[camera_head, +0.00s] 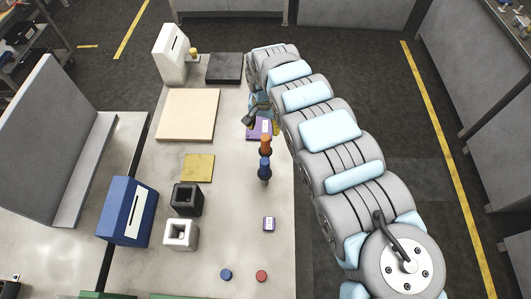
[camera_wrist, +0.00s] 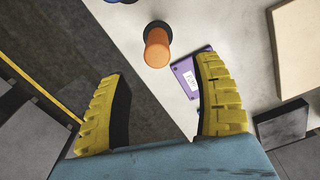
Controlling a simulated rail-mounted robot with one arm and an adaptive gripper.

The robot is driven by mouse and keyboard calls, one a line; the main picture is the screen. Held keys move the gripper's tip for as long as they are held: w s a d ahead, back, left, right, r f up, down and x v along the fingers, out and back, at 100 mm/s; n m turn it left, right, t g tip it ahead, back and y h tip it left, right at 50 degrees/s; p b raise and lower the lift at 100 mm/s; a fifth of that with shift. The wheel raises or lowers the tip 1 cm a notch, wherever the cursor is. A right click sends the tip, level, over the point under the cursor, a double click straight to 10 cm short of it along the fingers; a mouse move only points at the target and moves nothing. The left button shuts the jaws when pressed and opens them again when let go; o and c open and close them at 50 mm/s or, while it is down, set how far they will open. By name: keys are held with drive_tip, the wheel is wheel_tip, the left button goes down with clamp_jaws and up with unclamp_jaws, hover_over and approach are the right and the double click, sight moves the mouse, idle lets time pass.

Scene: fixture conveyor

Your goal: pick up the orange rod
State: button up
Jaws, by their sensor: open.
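The orange rod (camera_head: 265,142) stands upright on the light table, just behind a blue rod (camera_head: 264,166) in the head view. In the wrist view the orange rod (camera_wrist: 157,50) is seen nearly end-on, with a dark ring or base around its far part. My gripper (camera_head: 264,118) is behind the rod in the head view, above a purple plate. In the wrist view its two yellow-padded fingers (camera_wrist: 163,70) are wide apart and empty. The orange rod appears beyond the fingertips, between their lines and apart from both.
The labelled purple plate (camera_wrist: 184,72) lies beside the right finger in the wrist view. A beige board (camera_head: 188,115), a black box (camera_head: 187,198), a white box (camera_head: 181,234) and a blue box (camera_head: 127,211) stand left. Bare table surrounds a small labelled block (camera_head: 269,224).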

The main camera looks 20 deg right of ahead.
sight(265, 148)
drive_tip(key=shift+f, duration=3.75)
drive_tip(key=shift+f, duration=0.1)
drive_tip(key=shift+s+f, duration=0.15)
drive_tip(key=shift+f, duration=1.1)
drive_tip(key=shift+s+f, duration=0.15)
drive_tip(key=shift+f, duration=1.1)
clamp_jaws()
